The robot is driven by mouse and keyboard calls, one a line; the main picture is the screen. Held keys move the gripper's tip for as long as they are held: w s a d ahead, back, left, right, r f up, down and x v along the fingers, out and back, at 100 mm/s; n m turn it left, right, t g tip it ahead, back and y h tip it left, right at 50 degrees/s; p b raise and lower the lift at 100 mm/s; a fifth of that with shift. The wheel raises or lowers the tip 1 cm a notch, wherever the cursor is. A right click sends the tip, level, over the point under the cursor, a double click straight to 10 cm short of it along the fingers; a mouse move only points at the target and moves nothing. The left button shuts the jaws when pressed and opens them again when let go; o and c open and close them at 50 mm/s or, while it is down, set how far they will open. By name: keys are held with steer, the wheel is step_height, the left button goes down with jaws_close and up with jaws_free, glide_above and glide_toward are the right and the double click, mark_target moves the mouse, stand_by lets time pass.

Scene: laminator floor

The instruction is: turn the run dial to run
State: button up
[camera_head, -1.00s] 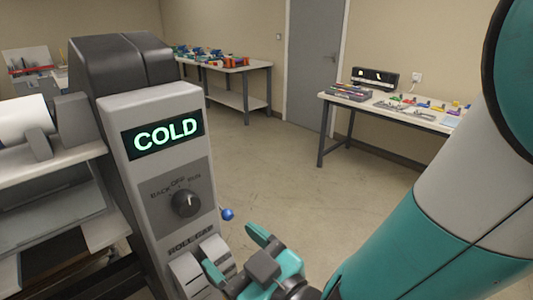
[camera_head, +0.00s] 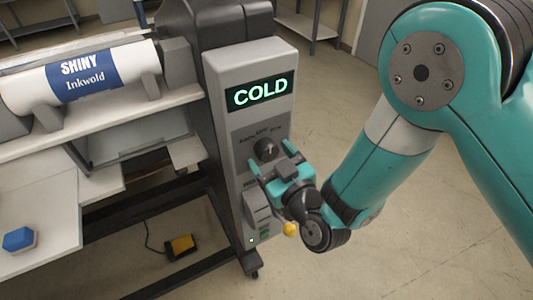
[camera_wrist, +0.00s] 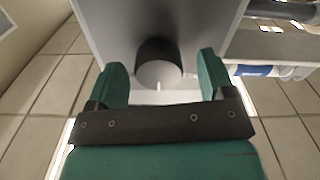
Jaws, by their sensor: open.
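The run dial (camera_head: 266,150) is a dark round knob on the grey front panel, below the green COLD display (camera_head: 263,90). Its labels are partly hidden and hard to read here. My gripper (camera_head: 273,158) is open in front of the dial, with one finger low left and one at right. In the wrist view, the dial (camera_wrist: 157,55) stands between and ahead of the two fingers of my gripper (camera_wrist: 162,75), apparently touching neither. A small white mark shows at the lower edge of the knob's pale face in that view.
The roll-gap part (camera_head: 256,207) sits on the panel below my gripper, with a yellow ball (camera_head: 290,229) beside it. A Shiny Inkwold roll (camera_head: 80,77) lies at left. A yellow pedal (camera_head: 181,246) is on the floor. The floor to the right is open.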

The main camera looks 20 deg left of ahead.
steer(key=shift+w+d, duration=0.1)
steer(key=c, duration=0.9)
steer(key=shift+c, duration=0.2)
